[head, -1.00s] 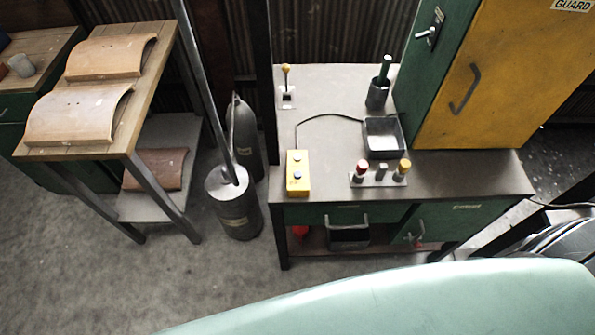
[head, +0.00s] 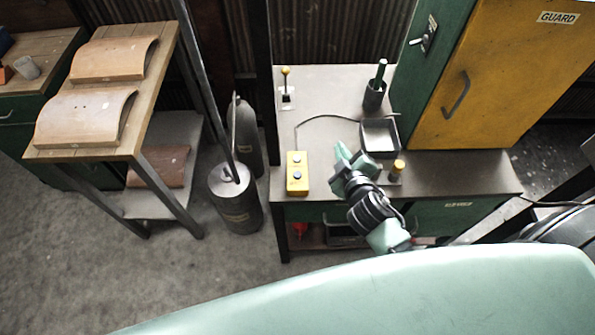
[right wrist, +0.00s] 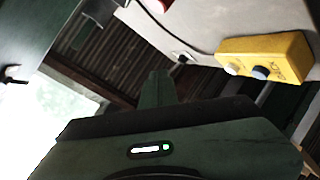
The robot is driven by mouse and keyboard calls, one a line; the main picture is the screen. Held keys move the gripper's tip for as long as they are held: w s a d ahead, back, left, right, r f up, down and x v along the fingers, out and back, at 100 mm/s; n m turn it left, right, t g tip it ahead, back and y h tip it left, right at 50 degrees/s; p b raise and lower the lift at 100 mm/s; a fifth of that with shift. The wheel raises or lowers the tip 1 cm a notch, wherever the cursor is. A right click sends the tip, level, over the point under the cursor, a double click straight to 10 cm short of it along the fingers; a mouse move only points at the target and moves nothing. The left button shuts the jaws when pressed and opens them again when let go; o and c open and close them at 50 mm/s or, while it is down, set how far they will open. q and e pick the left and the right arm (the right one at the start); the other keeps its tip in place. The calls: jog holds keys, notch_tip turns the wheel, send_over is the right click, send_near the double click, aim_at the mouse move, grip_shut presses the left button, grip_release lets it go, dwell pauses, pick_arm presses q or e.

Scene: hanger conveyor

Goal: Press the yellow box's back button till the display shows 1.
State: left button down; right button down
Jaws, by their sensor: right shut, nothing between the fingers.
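The yellow box (head: 297,187) lies at the front left of the grey workbench, with a cable running from its back. It has a pale back button (head: 296,161) and a dark bluish front button (head: 297,175). Small dark marks show on its front end, but I cannot read any display. My right gripper (head: 339,152) is shut and empty, to the right of the box and apart from it. In the right wrist view its fingers (right wrist: 156,88) show at the middle and the yellow box (right wrist: 290,52) is at the upper right. My left gripper is not in view.
A yellow-knobbed lever (head: 286,85) and a cup with a green handle (head: 374,95) are farther back. The yellow-doored cabinet (head: 490,75) bounds the right.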

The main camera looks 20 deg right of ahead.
jog(key=w+a+r+n+t+y, duration=0.45)
jog(key=a+r+n+y, duration=0.5)
jog(key=r+n, duration=0.45)
jog(key=n+g+p, duration=0.1)
jog(key=n+g, duration=1.1)
jog(key=n, duration=0.4)
send_over(301, 175)
notch_tip(301, 175, down, 10)
jog(key=shift+f, duration=0.1)
jog(key=shift+f, duration=0.1)
notch_tip(301, 175, down, 8)
jog(key=b, duration=0.6)
jog(key=shift+r+b, duration=0.2)
jog(key=shift+b, duration=0.1)
jog(key=shift+f+b, duration=0.3)
jog(key=shift+f, duration=0.2)
